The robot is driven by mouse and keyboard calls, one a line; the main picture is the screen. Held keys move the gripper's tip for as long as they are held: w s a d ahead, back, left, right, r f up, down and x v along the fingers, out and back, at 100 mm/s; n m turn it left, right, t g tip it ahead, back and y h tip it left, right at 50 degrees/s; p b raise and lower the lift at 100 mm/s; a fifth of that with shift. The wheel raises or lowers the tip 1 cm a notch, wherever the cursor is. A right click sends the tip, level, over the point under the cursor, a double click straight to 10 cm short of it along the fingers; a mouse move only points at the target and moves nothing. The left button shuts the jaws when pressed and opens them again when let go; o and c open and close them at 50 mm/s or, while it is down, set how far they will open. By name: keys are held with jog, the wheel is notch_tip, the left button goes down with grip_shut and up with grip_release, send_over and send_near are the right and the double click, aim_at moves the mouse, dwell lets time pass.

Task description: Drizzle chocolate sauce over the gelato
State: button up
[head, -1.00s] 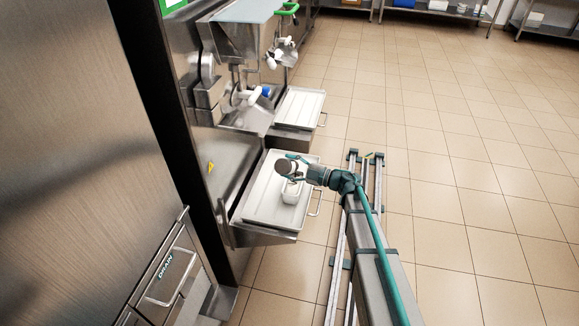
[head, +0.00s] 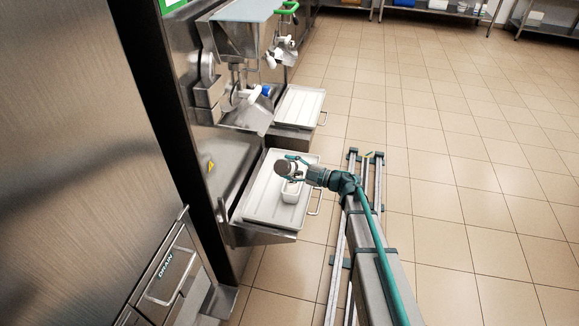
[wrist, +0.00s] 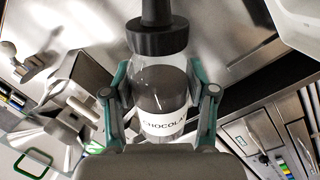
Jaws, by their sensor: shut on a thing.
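My gripper (wrist: 160,100) is shut on a clear chocolate sauce bottle (wrist: 158,82) with a black cap and nozzle, dark contents and a white label reading "CHOCOLA". In the head view, my gripper (head: 298,170) holds the bottle (head: 283,168) tilted, its dark end toward the machine. The bottle is above a small white tub (head: 291,194), which stands on a tray (head: 262,208). The bottle and gripper partly cover the tub. I cannot make out gelato in the tub, or sauce coming from the nozzle. A pale rounded surface, perhaps the tub, shows at the wrist view's upper right (wrist: 300,28).
The tray sits on a steel shelf at the freezer front. A second tray (head: 300,106) lies farther back. A drain-marked drawer (head: 170,275) is near left. Tiled floor is clear at right.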

aim_at(289, 173)
jog(key=shift+s+a+b, duration=0.15)
jog(key=shift+s+a, duration=0.05)
jog(key=shift+s, duration=1.05)
jog(key=shift+s+a+b, duration=0.15)
jog(key=shift+s+a, duration=0.05)
jog(key=shift+s, duration=1)
jog(key=shift+f+n+b, duration=0.1)
jog(key=shift+n+b, duration=0.2)
jog(key=shift+b, duration=0.3)
jog(key=shift+n+b, duration=1.4)
jog(key=shift+b, duration=0.45)
jog(key=shift+n+b, duration=0.5)
jog(key=shift+b, duration=0.1)
jog(key=shift+r, duration=0.2)
jog(key=shift+r+n+b, duration=0.6)
jog(key=shift+n+b, duration=0.4)
jog(key=shift+n, duration=0.05)
jog(key=shift+r+n+b, duration=0.55)
jog(key=shift+n+b, duration=0.4)
jog(key=shift+n, duration=0.1)
